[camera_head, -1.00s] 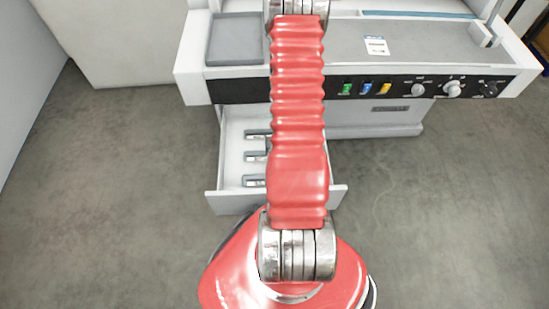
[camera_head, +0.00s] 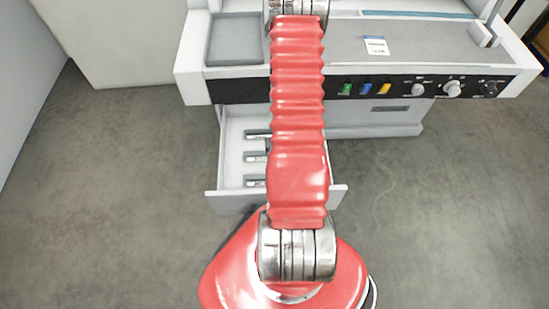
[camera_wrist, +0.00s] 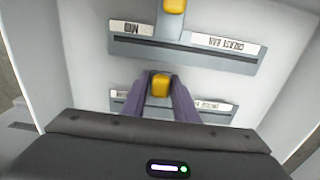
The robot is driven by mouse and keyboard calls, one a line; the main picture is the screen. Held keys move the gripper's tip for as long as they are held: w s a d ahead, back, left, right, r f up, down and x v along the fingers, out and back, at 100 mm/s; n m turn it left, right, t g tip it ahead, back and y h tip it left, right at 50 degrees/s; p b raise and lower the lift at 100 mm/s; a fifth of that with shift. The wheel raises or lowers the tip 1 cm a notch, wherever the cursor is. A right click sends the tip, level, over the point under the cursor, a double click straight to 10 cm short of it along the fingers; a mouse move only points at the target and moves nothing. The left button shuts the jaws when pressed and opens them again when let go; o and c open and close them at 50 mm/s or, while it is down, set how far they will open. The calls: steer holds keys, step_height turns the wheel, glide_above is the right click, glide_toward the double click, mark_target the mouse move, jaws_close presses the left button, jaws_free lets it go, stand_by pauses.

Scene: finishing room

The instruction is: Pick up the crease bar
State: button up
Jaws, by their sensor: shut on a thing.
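In the wrist view, my gripper (camera_wrist: 158,88) has its purple fingers shut on a yellow knob (camera_wrist: 160,86). The knob appears to belong to the lower grey bar (camera_wrist: 135,112), which is largely hidden by the fingers and wrist; its label is too small to read surely. Above it lies another grey bar (camera_wrist: 185,50) with its own yellow knob (camera_wrist: 174,6); an upside-down label beside this bar appears to read "CREASE BAR". In the head view, the left ends of several bars (camera_head: 256,157) show in the open drawer; my arm hides the gripper.
The open white drawer (camera_head: 229,200) juts from under the machine (camera_head: 352,45). The machine's front carries coloured buttons and knobs (camera_head: 418,90). A grey tray recess (camera_head: 235,40) is at its top left. The floor to both sides is clear.

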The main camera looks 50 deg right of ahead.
steer(key=c, duration=0.4)
steer(key=shift+r, duration=0.1)
steer(key=shift+r, duration=4.9)
